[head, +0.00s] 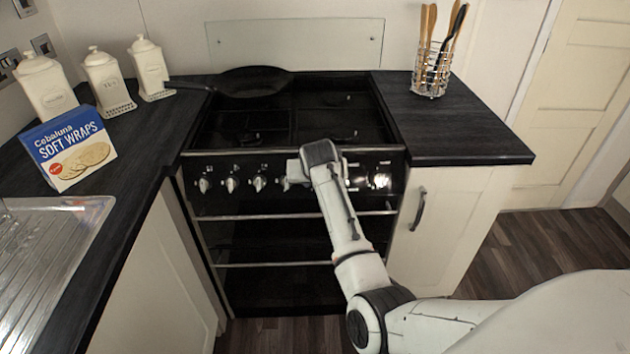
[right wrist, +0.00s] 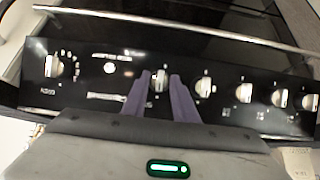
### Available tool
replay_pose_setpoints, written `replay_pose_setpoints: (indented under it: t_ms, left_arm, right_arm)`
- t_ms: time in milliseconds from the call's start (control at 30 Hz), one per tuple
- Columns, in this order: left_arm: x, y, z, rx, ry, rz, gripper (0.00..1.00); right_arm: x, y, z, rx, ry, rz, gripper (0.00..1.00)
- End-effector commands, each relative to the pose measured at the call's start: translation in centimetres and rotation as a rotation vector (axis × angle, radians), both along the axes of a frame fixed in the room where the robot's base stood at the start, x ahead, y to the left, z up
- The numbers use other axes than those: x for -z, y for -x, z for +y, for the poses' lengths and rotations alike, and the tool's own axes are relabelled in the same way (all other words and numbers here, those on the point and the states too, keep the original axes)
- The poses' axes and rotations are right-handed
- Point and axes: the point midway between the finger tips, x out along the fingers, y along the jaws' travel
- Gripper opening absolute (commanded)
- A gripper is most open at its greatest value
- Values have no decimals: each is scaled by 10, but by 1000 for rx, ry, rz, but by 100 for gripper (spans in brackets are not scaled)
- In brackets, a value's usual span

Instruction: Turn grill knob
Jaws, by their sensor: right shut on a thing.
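The cooker's black control panel (head: 222,168) carries a row of silver knobs along the front. Three knobs show clearly at its left (head: 231,184) and a bright one at its right end (head: 381,181). My right gripper (head: 316,165) is at the middle of the panel and hides part of the row. In the right wrist view its two purple fingers stand on either side of one knob (right wrist: 159,79), and the gripper is shut on it. The knob labels are too small to read. My left gripper is not in view.
A rail (head: 240,151) runs just above the knobs, and an oven door handle (head: 270,265) below. A black pan (head: 252,81) sits at the hob's back left. Canisters (head: 107,85) and a wraps box (head: 68,150) stand left; a utensil holder (head: 431,75) stands right.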

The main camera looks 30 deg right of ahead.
Motion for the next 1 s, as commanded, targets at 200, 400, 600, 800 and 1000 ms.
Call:
replay_pose_setpoints:
  t_ms: [200,400,600,800,1000]
  left_arm:
    - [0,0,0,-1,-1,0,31]
    - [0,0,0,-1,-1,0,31]
    - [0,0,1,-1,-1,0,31]
    - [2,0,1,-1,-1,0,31]
    - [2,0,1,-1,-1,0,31]
  right_arm:
    - [1,1,0,0,0,3,3]
    - [1,1,0,0,0,2,44]
    - [0,0,0,0,1,2,44]
    - [-10,7,5,0,1,-1,44]
    - [-38,26,17,-1,0,-3,44]
